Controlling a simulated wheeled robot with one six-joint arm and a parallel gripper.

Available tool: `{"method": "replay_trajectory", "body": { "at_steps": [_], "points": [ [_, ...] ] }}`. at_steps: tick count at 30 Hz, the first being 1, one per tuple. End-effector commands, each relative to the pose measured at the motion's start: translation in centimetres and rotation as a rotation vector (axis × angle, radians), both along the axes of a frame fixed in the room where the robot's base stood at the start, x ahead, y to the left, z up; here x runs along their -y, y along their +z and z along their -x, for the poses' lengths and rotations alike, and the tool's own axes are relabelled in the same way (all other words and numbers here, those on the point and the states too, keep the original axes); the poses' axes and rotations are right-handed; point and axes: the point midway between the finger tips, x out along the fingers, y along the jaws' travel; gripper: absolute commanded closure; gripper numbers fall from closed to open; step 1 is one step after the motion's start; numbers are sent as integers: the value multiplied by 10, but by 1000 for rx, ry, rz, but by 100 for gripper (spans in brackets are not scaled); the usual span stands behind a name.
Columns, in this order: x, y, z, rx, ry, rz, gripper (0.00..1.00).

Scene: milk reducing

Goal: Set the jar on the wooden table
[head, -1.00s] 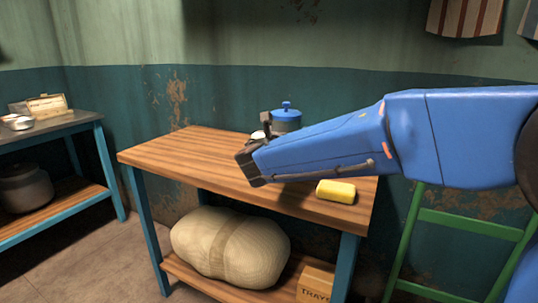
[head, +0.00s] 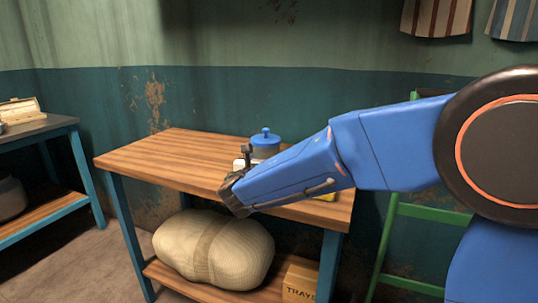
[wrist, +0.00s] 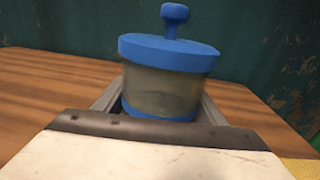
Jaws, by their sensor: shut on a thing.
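The jar (head: 265,146) has a blue lid with a round knob, a cloudy see-through body and a blue base. It stands upright between the grey fingers of my gripper (head: 250,163), which is shut on it. In the wrist view the jar (wrist: 165,88) fills the middle, and its lower edge is partly hidden by my gripper's body. The wooden table (head: 180,155) has a brown striped top and blue legs. The jar is over the back right part of the top; I cannot tell whether its base touches the wood.
A yellow block (head: 327,197) lies on the right part of the table, mostly hidden by my arm. The left half of the top is clear. A sack (head: 213,250) and a cardboard box (head: 300,281) sit on the lower shelf. A green frame (head: 410,213) stands at right.

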Motion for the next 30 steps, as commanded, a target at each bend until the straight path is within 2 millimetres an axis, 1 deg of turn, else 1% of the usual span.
{"method": "replay_trajectory", "body": {
  "at_steps": [2, 3, 4, 5, 13, 16, 17, 20, 23, 30],
  "points": [
    [0, -2, 0, 0, 0, 1, 65],
    [0, -2, 0, 0, 0, 0, 29],
    [0, -2, 0, 0, 0, 0, 22],
    [0, -2, 0, 0, 0, 0, 17],
    [0, -2, 0, 0, 0, 0, 17],
    [0, 2, 0, 0, 0, 0, 17],
    [-1, 1, 3, 0, 1, 0, 17],
    [-5, 1, 15, -1, 4, 1, 17],
    [-8, 1, 32, 0, 4, 1, 17],
    [-18, 1, 77, 0, 4, 0, 17]
  ]
}}
